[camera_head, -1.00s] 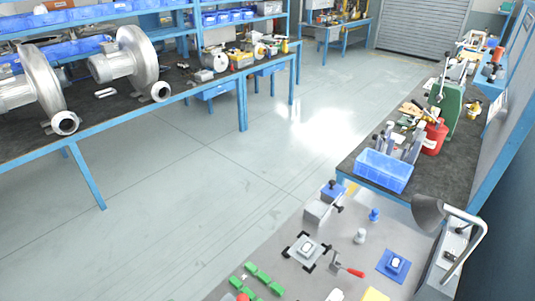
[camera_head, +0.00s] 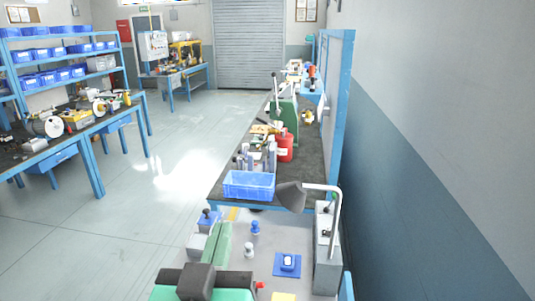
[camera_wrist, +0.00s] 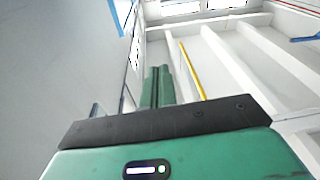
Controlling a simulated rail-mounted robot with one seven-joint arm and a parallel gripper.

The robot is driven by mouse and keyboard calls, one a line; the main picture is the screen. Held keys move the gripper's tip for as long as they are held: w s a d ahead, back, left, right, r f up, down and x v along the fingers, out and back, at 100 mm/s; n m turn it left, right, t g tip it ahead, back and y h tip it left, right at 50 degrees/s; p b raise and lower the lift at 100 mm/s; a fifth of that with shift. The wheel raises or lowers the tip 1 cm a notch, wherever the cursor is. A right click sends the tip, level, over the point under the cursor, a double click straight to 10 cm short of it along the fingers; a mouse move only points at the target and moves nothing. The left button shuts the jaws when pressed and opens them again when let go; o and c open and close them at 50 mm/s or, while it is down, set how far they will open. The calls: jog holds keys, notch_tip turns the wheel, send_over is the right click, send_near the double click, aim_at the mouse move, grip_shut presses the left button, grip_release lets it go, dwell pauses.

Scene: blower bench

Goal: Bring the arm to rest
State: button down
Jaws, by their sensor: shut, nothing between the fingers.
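My gripper (camera_wrist: 158,72) shows in the wrist view as two green fingers lying together, with nothing between them. Beyond the fingers are a white ceiling and beams, so the gripper points upward. In the head view, my green gripper (camera_head: 217,232) is at the bottom, left of centre, in front of the near end of the bench. It touches nothing that I can make out. It hides part of the near worktop.
The near worktop (camera_head: 268,241) holds a blue pad (camera_head: 287,264), a blue knob (camera_head: 255,227) and a grey box with a bent lamp arm (camera_head: 327,245). Behind stand a blue bin (camera_head: 248,185) and a red canister (camera_head: 285,148). A wall is at right; open floor (camera_head: 130,215) is at left.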

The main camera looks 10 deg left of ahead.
jog(key=s+d+r+m+t+h+p, duration=0.15)
jog(key=s+d+r+t, duration=0.35)
jog(key=s+d+r, duration=0.8)
notch_tip(320, 180, up, 28)
jog(key=w+a+p, duration=0.2)
jog(key=w+p, duration=0.1)
jog(key=p, duration=2.4)
jog(key=shift+r+p, duration=0.15)
jog(key=shift+p, duration=0.15)
jog(key=shift+s+m+y, duration=0.1)
jog(key=shift+m+y, duration=0.15)
